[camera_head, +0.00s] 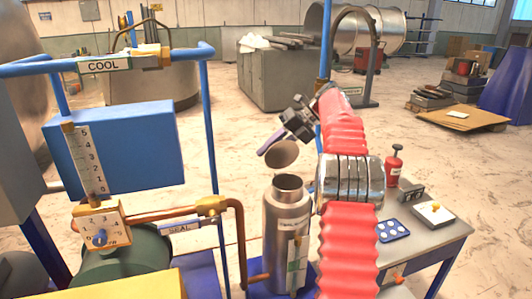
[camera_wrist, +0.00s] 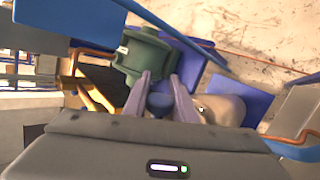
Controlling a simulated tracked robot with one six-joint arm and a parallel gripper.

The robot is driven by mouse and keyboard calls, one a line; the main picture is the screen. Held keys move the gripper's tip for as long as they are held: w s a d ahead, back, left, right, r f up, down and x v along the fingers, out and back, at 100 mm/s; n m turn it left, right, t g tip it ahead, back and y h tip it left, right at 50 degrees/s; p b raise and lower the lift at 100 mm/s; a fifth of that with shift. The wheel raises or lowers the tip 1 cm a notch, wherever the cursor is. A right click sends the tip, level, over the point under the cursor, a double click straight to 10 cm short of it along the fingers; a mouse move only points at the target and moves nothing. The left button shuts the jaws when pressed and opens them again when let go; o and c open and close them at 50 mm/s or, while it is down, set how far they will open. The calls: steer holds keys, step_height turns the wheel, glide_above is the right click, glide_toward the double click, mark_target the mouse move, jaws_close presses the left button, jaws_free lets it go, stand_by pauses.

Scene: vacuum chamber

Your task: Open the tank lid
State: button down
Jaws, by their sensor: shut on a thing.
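The tank (camera_head: 287,232) is a grey metal cylinder standing upright in the lower middle of the head view, its round mouth uncovered. The lid (camera_head: 281,154) is a brownish-grey disc, tilted, above the tank mouth and apart from it. My gripper (camera_head: 272,143), with purple fingers, is at the lid's upper side and shut on it. In the wrist view, the fingers (camera_wrist: 160,92) close on a dark blue part between them. The grip point on the lid is hidden in the head view.
Blue pipe frames (camera_head: 211,150) and a copper pipe (camera_head: 240,240) stand left of the tank. Open floor lies behind.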

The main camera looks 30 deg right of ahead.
steer(key=shift+a, duration=0.1)
steer(key=c, duration=1.5)
jaws_free()
steer(key=shift+s+d+r, duration=0.1)
steer(key=shift+d, duration=0.1)
steer(key=shift+v, duration=3.5)
